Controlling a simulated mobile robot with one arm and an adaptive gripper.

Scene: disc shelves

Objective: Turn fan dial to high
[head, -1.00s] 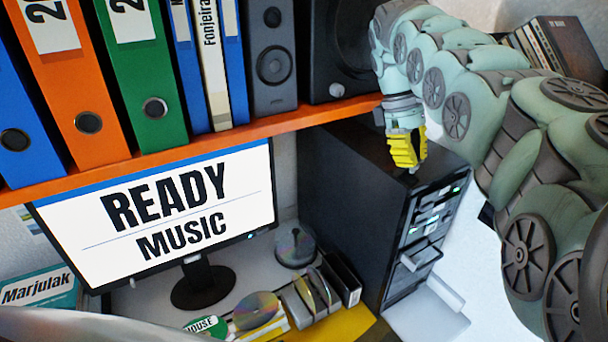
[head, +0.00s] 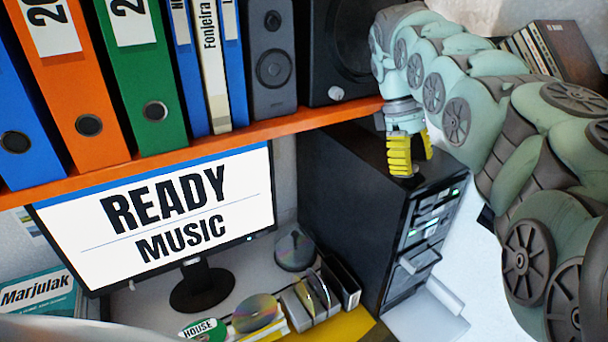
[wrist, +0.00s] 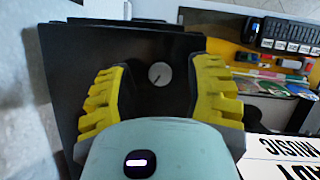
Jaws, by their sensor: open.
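A small round grey dial (wrist: 159,73) with a pointer mark sits on the dark top face of the black computer tower (head: 345,180). Where its mark points on any scale is not readable. My gripper (head: 413,157), with yellow ribbed fingers, is open and empty above the front part of the tower's top. In the wrist view my gripper (wrist: 160,84) has one finger on each side of the dial, apart from it. In the head view the dial is mostly hidden by the fingers.
An orange shelf (head: 215,140) with binders and speakers stands close left of my gripper. Below it are a monitor (head: 160,215) and several discs (head: 295,250). The tower's front has an open drive tray (head: 418,258).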

